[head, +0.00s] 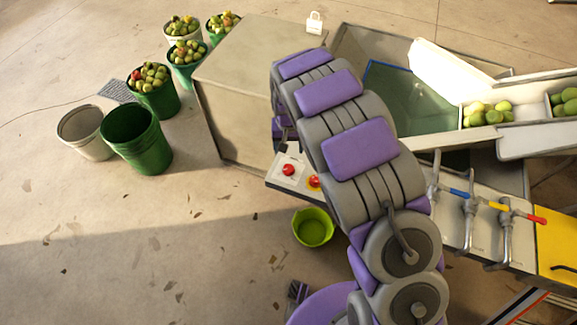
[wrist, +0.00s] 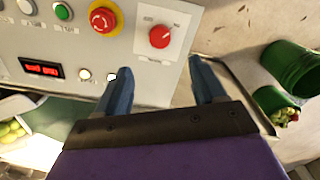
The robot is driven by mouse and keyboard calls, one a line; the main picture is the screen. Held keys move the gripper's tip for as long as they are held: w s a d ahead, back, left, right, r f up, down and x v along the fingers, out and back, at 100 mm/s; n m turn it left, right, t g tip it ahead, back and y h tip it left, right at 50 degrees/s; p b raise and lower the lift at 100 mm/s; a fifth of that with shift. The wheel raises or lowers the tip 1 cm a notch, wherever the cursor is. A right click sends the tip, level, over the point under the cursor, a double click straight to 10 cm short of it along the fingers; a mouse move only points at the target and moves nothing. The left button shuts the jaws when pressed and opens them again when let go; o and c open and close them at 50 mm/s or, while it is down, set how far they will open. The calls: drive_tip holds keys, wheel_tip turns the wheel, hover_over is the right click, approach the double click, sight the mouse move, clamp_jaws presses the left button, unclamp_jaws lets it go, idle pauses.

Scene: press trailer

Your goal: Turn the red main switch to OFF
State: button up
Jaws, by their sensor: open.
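The red main switch (wrist: 160,37) is a round red knob on a pale plate at the right end of the grey control panel (wrist: 60,50). In the head view the red switch (head: 289,170) shows at the panel's left end. My gripper (wrist: 160,82) is open and empty in the wrist view. Its two blue-grey fingers point toward the panel, with the switch ahead and between them, apart from both. The switch's exact pointer position is too small to read.
A red mushroom button on a yellow ring (wrist: 103,18) sits left of the switch, with green and white buttons (wrist: 62,11) and a red display (wrist: 42,69). Green buckets (head: 137,139) and a lime bowl (head: 313,228) stand on the floor. Coloured-handled valves (head: 468,215) are right of my arm.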

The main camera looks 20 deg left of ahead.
sight(289, 168)
wheel_tip(289, 168, down, 12)
drive_tip(key=shift+f+b, duration=0.1)
drive_tip(key=shift+b, duration=0.9)
drive_tip(key=shift+c, duration=0.2)
drive_tip(key=c, duration=1)
